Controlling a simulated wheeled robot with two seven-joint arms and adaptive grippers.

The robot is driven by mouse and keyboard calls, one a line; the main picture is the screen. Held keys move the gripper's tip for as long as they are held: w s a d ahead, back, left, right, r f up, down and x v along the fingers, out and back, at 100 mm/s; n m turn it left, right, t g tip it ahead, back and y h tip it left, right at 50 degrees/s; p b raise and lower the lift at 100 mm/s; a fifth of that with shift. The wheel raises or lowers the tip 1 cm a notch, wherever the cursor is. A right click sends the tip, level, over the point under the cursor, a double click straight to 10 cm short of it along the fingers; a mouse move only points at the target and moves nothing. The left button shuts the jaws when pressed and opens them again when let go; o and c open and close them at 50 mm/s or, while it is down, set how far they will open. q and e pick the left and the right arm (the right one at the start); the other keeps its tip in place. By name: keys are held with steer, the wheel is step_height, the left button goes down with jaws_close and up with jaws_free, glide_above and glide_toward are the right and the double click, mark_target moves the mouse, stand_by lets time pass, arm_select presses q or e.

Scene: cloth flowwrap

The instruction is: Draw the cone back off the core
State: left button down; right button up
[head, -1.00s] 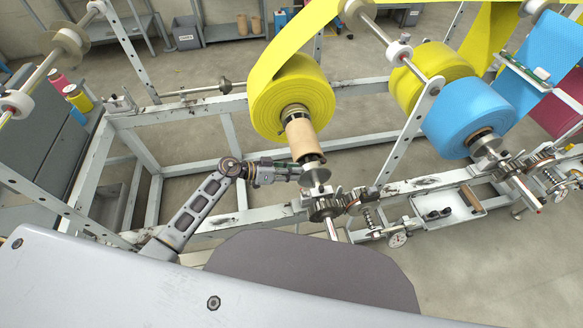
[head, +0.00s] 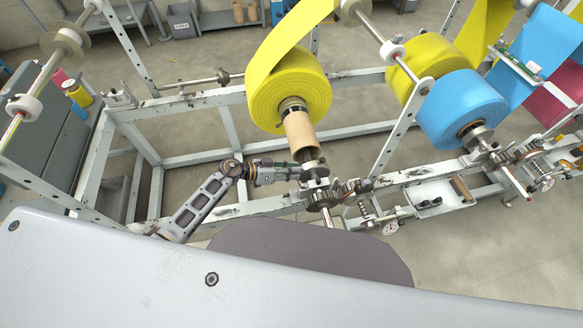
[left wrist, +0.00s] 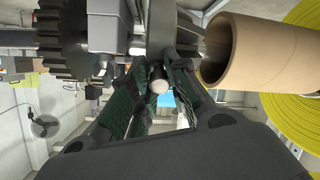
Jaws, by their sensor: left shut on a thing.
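The core is a tan cardboard tube (head: 299,130) that sticks out of a yellow film roll (head: 290,88). The grey metal cone (head: 312,165) is at the core's near end, on the same shaft. In the left wrist view the cone (left wrist: 180,38) faces the core's open rim (left wrist: 216,50). Its narrow side points into the core's mouth, and I cannot tell how deep it reaches. My left gripper (head: 296,172) is shut on the cone's near side; its dark padded fingers (left wrist: 160,85) close around a small rounded part there. My right gripper is not in view.
Toothed gears (head: 335,193) sit on the frame rail just beside the cone. A blue roll (head: 462,108) and another yellow roll (head: 420,70) hang to the right. The grey frame rails (head: 185,100) surround open floor at the left.

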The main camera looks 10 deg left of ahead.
arm_select(q)
steer(key=c, duration=1.4)
jaws_free()
steer(key=shift+o, duration=0.2)
steer(key=shift+a, duration=0.2)
steer(key=v, duration=1.1)
steer(key=shift+s+a+r, duration=0.15)
steer(key=shift+s+a, duration=0.05)
steer(key=shift+a, duration=0.05)
